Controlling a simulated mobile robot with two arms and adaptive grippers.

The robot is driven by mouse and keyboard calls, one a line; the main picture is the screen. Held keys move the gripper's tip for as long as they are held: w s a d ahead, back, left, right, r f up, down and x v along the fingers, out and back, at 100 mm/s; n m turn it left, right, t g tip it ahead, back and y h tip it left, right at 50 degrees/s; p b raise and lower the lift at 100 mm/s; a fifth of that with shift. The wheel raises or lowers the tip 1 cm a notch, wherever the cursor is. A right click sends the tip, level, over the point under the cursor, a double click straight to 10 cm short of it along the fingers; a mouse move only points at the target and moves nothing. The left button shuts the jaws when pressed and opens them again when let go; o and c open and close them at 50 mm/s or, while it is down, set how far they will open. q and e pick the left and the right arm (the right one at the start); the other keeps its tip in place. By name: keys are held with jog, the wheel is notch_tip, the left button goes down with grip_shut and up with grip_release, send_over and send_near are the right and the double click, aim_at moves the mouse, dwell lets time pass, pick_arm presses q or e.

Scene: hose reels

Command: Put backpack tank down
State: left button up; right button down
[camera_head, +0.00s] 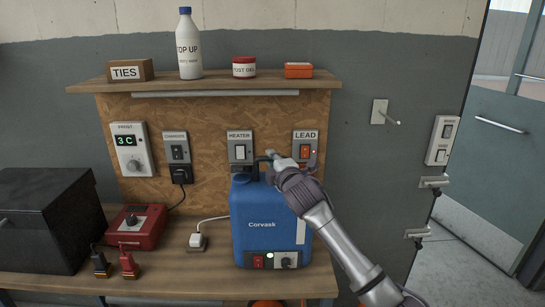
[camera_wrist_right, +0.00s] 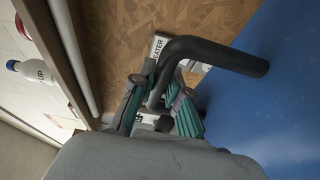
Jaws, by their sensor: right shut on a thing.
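The backpack tank (camera_head: 262,212) is blue, marked "Corvask", with a black handle on top. It stands upright at the wooden bench, in front of the board; whether its base touches the bench top I cannot tell. My right gripper (camera_head: 273,160) is at the tank's top, shut on the black handle. In the right wrist view the fingers (camera_wrist_right: 160,112) close around the black handle (camera_wrist_right: 215,52), with the tank's blue side (camera_wrist_right: 265,95) at the right. My left gripper is not in view.
A red charger box (camera_head: 136,226), a black case (camera_head: 48,218) and a white plug (camera_head: 197,241) lie left of the tank on the bench (camera_head: 190,282). A shelf (camera_head: 205,82) with a bottle and boxes is above. Switches (camera_head: 240,148) line the board behind. A door stands at the right.

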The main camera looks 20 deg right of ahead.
jog(key=c, duration=1.4)
grip_release()
jog(key=shift+o, duration=1.2)
jog(key=shift+s+r, duration=0.15)
jog(key=s+b, duration=0.3)
jog(key=s, duration=0.9)
jog(key=shift+d, duration=0.25)
